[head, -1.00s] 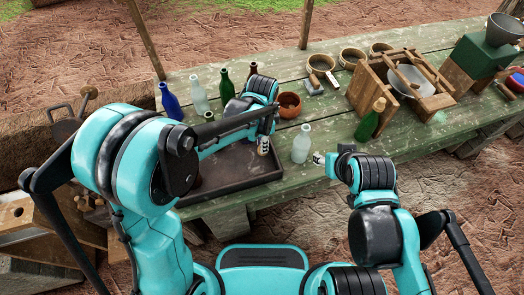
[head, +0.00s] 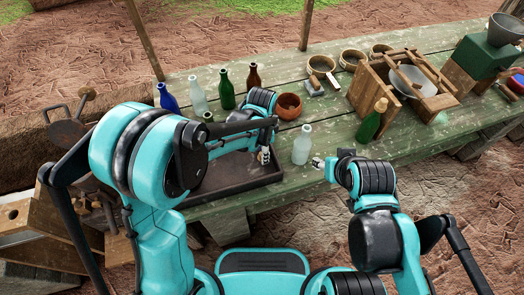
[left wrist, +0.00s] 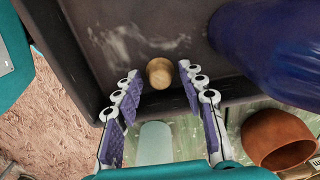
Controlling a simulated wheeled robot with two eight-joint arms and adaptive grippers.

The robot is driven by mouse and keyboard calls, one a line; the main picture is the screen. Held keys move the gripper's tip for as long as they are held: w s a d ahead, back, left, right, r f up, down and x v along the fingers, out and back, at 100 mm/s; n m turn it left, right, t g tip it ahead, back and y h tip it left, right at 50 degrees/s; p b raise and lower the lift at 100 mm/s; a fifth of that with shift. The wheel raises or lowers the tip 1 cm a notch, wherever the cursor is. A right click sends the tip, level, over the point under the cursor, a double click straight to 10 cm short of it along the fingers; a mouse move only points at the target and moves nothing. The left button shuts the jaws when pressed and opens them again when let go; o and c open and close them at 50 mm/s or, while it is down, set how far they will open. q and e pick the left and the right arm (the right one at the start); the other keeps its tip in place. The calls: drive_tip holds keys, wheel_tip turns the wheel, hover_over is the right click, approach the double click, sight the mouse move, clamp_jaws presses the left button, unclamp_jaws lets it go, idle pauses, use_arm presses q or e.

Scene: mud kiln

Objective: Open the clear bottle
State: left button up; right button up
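The clear bottle (head: 302,145) stands upright on the green table, right of the dark tray; no stopper shows in its mouth. It also shows in the left wrist view (left wrist: 155,143). My left gripper (head: 264,155) is over the tray's right end. In the left wrist view its fingers (left wrist: 158,82) are apart, with a cork (left wrist: 159,73) lying or hanging between and just beyond the tips, with gaps on both sides. Whether the cork rests on the tray cannot be told. My right gripper (head: 318,163) is just right of the clear bottle; its opening is too small to tell.
The tray (head: 245,180) lies at the table's front. A blue bottle (head: 168,97), a pale bottle (head: 199,95), a green bottle (head: 227,90) and a brown bottle (head: 254,76) stand behind. A terracotta bowl (head: 289,106) is behind the clear bottle; another green bottle (head: 371,121) stands right.

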use_arm(q)
drive_tip(key=shift+r, duration=0.1)
wheel_tip(320, 180, up, 12)
drive_tip(key=p, duration=0.5)
drive_tip(key=s+a+r+n+t, duration=0.3)
drive_tip(key=s+a+n, duration=0.3)
drive_tip(key=a+n, duration=0.1)
drive_tip(key=s+a+r+n+t, duration=0.3)
drive_tip(key=s+a+n, duration=0.3)
drive_tip(key=a, duration=0.4)
drive_tip(key=shift+a+r+n+t, duration=0.35)
drive_tip(key=shift+n+t, duration=0.25)
drive_tip(key=shift+n, duration=0.1)
